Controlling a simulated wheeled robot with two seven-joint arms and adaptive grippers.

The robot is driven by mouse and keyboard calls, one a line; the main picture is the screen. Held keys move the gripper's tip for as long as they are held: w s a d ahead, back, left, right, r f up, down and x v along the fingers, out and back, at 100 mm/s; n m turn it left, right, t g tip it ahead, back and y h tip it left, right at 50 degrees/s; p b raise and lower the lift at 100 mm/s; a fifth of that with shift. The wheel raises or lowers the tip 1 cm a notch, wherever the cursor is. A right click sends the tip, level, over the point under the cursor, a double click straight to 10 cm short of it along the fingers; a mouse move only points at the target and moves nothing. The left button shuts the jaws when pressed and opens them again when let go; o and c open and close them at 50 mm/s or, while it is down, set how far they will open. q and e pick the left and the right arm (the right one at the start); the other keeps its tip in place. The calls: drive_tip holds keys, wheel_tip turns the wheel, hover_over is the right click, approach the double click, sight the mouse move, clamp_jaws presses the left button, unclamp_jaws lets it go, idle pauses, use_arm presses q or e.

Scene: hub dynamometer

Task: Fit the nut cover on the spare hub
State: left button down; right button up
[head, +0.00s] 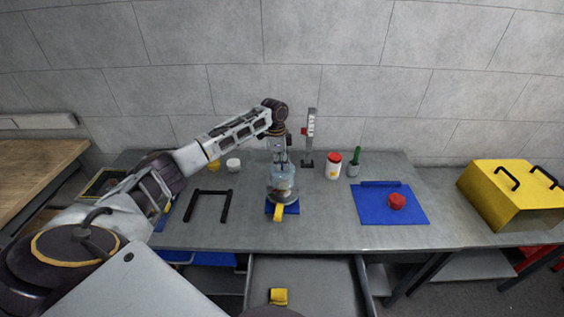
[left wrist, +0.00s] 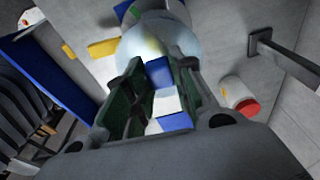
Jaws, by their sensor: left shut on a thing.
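A clear dome-shaped cover (head: 283,186), which I take for the nut cover, is over a small blue mat (head: 294,209) on the bench. Something brownish shows through it; I cannot tell whether that is the spare hub, or whether the dome touches the mat. My left gripper (head: 281,161) points down at the dome's top and is shut on it. In the left wrist view the left gripper (left wrist: 157,75) has a blue and white piece between its fingers, with the clear dome (left wrist: 190,43) just beyond. A yellow tab (head: 278,212) shows at the dome's front. My right gripper is out of view.
A red part (head: 397,201) lies on a larger blue mat (head: 370,211). A red-lidded white jar (head: 333,170), a cup with a green-handled tool (head: 354,163) and an upright stand (head: 309,140) are behind. A black frame (head: 210,192) lies left; a yellow box (head: 508,200) stands right. A drawer (head: 322,285) is open below.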

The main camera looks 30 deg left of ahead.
sight(282, 172)
use_arm(q)
drive_tip(key=shift+f, duration=1.15)
drive_tip(key=shift+f+b, duration=0.85)
drive_tip(key=shift+f, duration=0.55)
drive_tip(key=shift+p, duration=0.85)
drive_tip(key=shift+f, duration=0.6)
idle(0.7)
drive_tip(key=c, duration=1.5)
unclamp_jaws()
drive_tip(key=shift+r, duration=0.15)
drive_tip(key=shift+s+a+r, duration=0.1)
drive_tip(key=shift+a+r, duration=0.05)
drive_tip(key=shift+r, duration=1.2)
drive_tip(key=shift+s+a+r, duration=0.1)
drive_tip(key=shift+a+r, duration=0.05)
drive_tip(key=shift+r, duration=1.2)
drive_tip(key=shift+s+a+r, duration=0.1)
drive_tip(key=shift+r, duration=1.2)
drive_tip(key=shift+s+a+r, duration=0.1)
drive_tip(key=shift+a+r, duration=0.05)
drive_tip(key=shift+r, duration=1.2)
